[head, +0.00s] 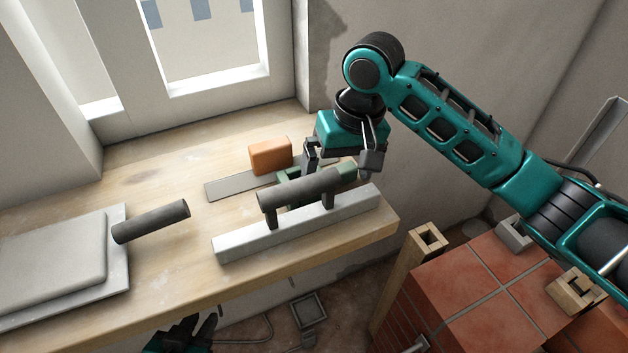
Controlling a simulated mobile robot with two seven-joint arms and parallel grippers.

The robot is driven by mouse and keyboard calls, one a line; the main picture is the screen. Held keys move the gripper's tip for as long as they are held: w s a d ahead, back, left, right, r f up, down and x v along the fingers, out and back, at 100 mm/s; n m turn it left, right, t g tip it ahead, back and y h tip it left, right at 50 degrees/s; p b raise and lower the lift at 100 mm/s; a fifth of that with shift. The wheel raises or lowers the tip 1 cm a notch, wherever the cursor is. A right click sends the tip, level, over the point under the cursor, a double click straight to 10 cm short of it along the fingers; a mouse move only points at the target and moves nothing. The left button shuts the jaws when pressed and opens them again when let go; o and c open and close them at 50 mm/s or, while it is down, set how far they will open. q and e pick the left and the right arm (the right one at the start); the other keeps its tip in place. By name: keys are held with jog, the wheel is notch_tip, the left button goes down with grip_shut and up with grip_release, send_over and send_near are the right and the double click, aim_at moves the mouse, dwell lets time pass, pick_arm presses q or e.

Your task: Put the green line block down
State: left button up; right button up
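The green line block (289,174) is at the back of the wooden bench, partly hidden behind the dark grey handle of a long metal tool (300,222). Green also shows right of that handle. My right gripper (340,158) reaches in from the right and points down over the block, its two dark fingers wide apart. Their tips are partly hidden, and no firm hold on the block shows. My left gripper (197,328) is low at the bottom edge, in front of the bench, with its fingers apart and nothing seen between them.
An orange block (270,156) stands behind the green one, beside a flat grey strip (229,186). Red bricks (480,285) and a wooden post (402,268) stand right of the bench.

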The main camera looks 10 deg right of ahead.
jog(key=shift+c, duration=0.2)
jog(key=c, duration=0.9)
jog(key=shift+r, duration=0.15)
